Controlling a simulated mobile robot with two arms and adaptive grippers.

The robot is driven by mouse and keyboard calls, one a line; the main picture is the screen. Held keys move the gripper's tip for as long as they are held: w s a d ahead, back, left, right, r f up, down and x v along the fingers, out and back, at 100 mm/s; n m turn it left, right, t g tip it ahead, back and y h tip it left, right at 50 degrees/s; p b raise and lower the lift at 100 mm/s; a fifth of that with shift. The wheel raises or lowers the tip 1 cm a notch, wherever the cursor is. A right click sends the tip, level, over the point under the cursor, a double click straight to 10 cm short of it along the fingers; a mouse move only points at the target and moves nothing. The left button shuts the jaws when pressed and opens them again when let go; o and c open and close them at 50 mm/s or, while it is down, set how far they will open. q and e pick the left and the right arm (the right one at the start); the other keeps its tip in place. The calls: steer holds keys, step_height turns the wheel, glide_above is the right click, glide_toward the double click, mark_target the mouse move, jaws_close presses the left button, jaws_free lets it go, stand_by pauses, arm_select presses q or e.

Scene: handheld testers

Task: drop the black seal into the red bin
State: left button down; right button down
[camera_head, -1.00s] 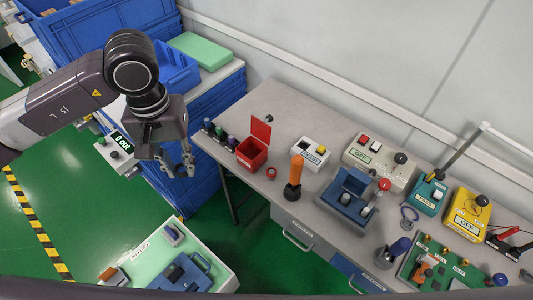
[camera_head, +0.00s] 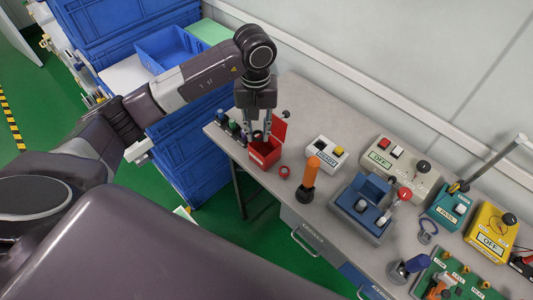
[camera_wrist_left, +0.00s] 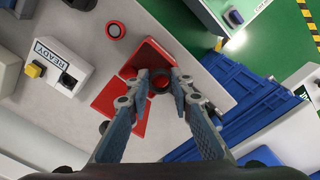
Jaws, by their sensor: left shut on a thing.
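The red bin (camera_head: 265,158) stands near the left end of the grey bench, with its red lid (camera_head: 280,129) standing open at its back. My left gripper (camera_head: 257,134) points down over the bin. In the left wrist view its fingertips (camera_wrist_left: 160,82) are shut on the black seal (camera_wrist_left: 160,84), a small dark ring. The red bin also shows there behind the seal (camera_wrist_left: 153,53). The exact height of the seal over the bin's opening is hard to tell. My right gripper is not in view.
The READY box (camera_head: 325,153) and an orange-handled tool (camera_head: 309,178) stand to the right.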

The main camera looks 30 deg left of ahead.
arm_select(q)
steer(key=shift+f+b, duration=0.35)
steer(key=shift+f, duration=1.05)
steer(key=c, duration=1.6)
jaws_free()
step_height(320, 180, up, 12)
steer(key=shift+r, duration=0.1)
